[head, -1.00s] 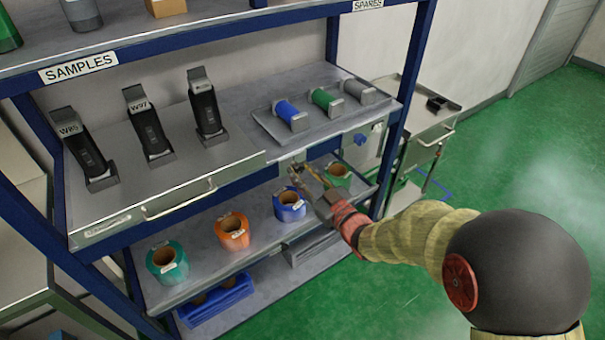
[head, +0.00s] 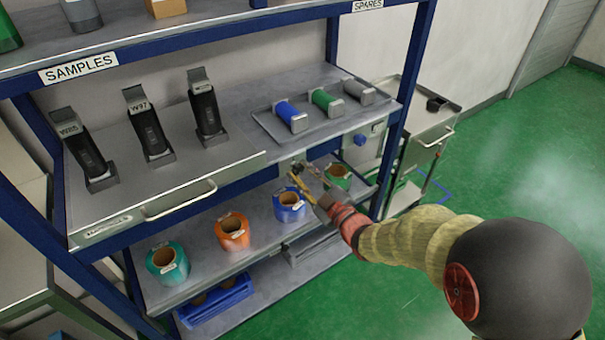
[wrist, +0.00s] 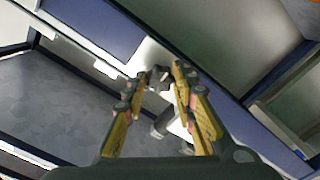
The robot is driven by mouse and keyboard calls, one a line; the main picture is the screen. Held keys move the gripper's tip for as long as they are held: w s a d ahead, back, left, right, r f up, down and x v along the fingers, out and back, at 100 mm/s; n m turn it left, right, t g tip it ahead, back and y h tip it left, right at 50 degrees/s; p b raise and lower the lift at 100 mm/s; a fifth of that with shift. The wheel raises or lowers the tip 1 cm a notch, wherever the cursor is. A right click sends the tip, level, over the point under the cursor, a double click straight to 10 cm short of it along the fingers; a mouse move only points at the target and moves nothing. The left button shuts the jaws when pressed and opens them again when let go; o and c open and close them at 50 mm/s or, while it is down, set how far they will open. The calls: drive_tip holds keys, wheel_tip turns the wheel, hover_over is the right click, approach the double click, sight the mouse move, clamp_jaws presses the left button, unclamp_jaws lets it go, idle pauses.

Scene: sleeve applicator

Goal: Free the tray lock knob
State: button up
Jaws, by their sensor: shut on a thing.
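My gripper (head: 303,174) is at the front edge of the shelf, just below the tray of spools, its fingers pointing in at a small pale plate (head: 289,161). In the wrist view its yellow-padded fingers (wrist: 158,80) close in around a small dark grey knob (wrist: 157,74) below the blue beam. The fingertips look shut on this knob, which I take to be the tray lock knob. In the head view the fingers hide it. Its turned angle cannot be made out.
The sample tray (head: 215,182), with its bar handle, holds several upright dark devices. The spool tray (head: 322,128) is to its right. Tape rolls stand on the lower shelf, a blue one (head: 289,205) and a green one (head: 338,176) close to my gripper. A blue knob (head: 360,139) is at right.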

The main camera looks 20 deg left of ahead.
drive_tip(key=shift+f, duration=0.25)
drive_tip(key=o, duration=1.2)
drive_tip(key=shift+r, duration=0.15)
drive_tip(key=shift+c, duration=0.2)
drive_tip(key=v, duration=1.2)
